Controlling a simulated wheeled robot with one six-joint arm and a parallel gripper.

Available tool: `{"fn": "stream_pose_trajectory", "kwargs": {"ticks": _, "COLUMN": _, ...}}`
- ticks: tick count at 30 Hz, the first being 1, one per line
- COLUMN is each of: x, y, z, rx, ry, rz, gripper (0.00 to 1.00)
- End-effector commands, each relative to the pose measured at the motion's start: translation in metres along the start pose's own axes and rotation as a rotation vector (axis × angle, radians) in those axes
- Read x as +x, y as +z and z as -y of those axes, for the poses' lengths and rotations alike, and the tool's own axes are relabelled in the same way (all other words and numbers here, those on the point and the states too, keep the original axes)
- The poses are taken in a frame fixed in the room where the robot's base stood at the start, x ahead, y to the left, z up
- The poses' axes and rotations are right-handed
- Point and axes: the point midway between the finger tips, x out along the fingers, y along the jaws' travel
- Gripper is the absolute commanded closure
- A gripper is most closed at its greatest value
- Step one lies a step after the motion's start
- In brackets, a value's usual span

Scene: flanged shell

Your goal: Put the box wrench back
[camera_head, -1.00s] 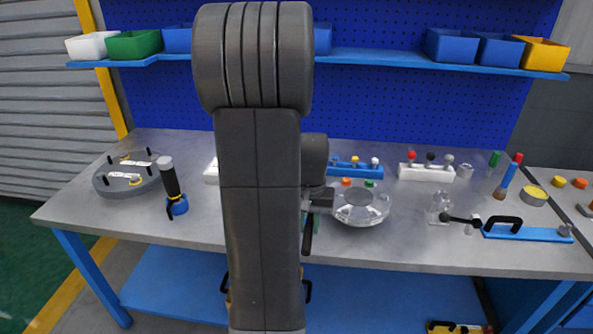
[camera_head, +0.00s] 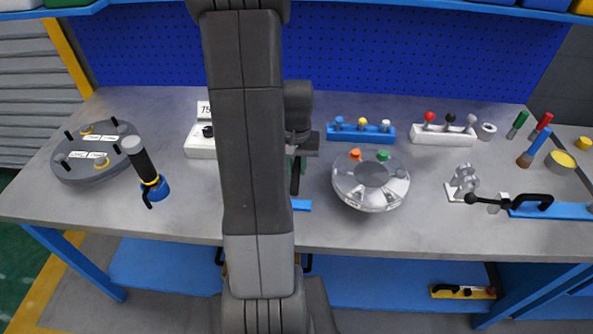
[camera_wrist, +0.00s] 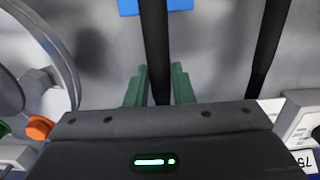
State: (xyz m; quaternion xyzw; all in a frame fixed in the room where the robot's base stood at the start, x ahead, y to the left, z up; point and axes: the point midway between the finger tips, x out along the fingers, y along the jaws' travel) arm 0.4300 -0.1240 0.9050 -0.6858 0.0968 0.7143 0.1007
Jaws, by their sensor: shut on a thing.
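My gripper (camera_head: 298,160) is over the middle of the bench, partly hidden behind my arm. In the wrist view its green fingertips (camera_wrist: 160,88) are shut on a long black bar, which looks like the box wrench (camera_wrist: 155,45). The bar runs out of the top of that view, so its far end is hidden. In the head view a short dark length of the wrench (camera_head: 295,180) hangs below the gripper. A blue piece (camera_head: 301,204) lies on the bench nearer the front edge, mostly behind my arm; the wrist view shows it too (camera_wrist: 165,5).
The round flanged shell (camera_head: 372,185), with orange and green knobs, stands close right of my gripper. A white block (camera_head: 200,147) is left of my arm. Blue (camera_head: 361,134) and white (camera_head: 443,135) peg racks stand behind. A second black strip (camera_wrist: 270,45) crosses the wrist view.

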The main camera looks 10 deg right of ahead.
Motion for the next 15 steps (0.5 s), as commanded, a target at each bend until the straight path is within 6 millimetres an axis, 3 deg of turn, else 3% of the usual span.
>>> {"fn": "stream_pose_trajectory", "kwargs": {"ticks": 10, "x": 0.036, "y": -0.001, "z": 0.0, "rx": 0.0, "ry": 0.0, "rz": 0.001, "gripper": 1.0}}
{"fn": "stream_pose_trajectory", "kwargs": {"ticks": 15, "x": 0.045, "y": -0.002, "z": 0.0, "rx": 0.0, "ry": 0.0, "rz": -0.002, "gripper": 1.0}}
